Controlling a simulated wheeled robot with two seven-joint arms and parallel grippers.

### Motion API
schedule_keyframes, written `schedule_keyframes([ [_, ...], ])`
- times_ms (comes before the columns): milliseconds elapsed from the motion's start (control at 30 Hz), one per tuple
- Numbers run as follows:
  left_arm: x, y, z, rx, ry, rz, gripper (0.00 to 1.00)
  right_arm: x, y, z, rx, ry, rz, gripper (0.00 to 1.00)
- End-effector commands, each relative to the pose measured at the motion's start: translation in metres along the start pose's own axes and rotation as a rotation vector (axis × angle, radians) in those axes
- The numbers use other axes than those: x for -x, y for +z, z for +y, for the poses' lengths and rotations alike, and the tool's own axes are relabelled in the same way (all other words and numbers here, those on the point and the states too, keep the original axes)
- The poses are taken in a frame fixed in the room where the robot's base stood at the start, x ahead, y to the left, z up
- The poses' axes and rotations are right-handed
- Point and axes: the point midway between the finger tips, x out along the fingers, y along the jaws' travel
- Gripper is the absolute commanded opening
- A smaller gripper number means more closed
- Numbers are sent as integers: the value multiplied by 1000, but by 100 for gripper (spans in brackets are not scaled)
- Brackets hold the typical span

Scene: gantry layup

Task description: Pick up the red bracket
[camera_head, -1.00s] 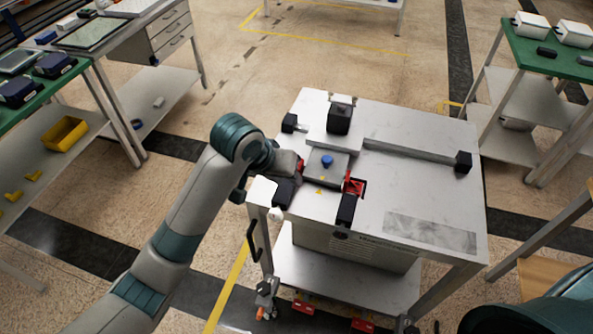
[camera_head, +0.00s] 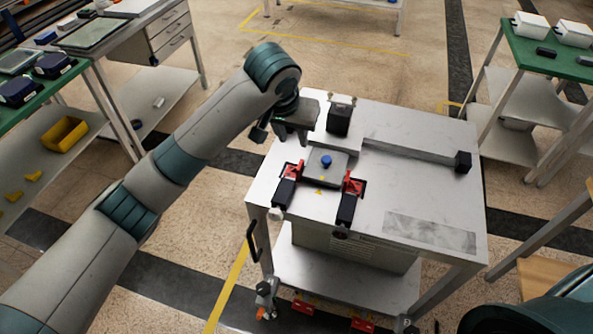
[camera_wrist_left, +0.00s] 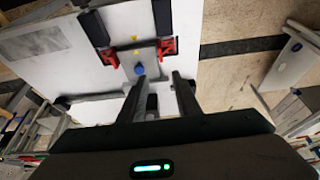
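Two red bracket-like parts flank a grey plate with a blue knob (camera_head: 326,160) on the table: a left one (camera_head: 291,172) and a right one (camera_head: 354,184). Both also show in the left wrist view, at the left (camera_wrist_left: 110,57) and right (camera_wrist_left: 167,47) of the blue knob (camera_wrist_left: 139,69). My left gripper (camera_head: 294,132) is over the table's back left part, behind and above the left red part, apart from both. In the left wrist view its two fingers (camera_wrist_left: 158,90) are spread with nothing held. My right gripper is out of view.
Black clamp-like blocks (camera_head: 345,209) stand in front of the red parts. The table's (camera_head: 440,190) right side is mostly clear. Red pieces (camera_head: 303,307) show low down by the lower shelf.

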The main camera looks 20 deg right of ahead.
Motion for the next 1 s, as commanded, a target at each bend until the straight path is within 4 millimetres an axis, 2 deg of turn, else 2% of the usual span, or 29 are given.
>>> schedule_keyframes([
  [267,-29,0,-1,3,-1,-4,30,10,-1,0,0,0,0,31],
  [700,-104,0,0,1,-1,-3,30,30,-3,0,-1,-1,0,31],
  [833,-117,1,0,1,-1,-2,30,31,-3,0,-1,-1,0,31],
  [1000,-121,1,0,0,0,0,30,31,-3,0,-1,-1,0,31],
])
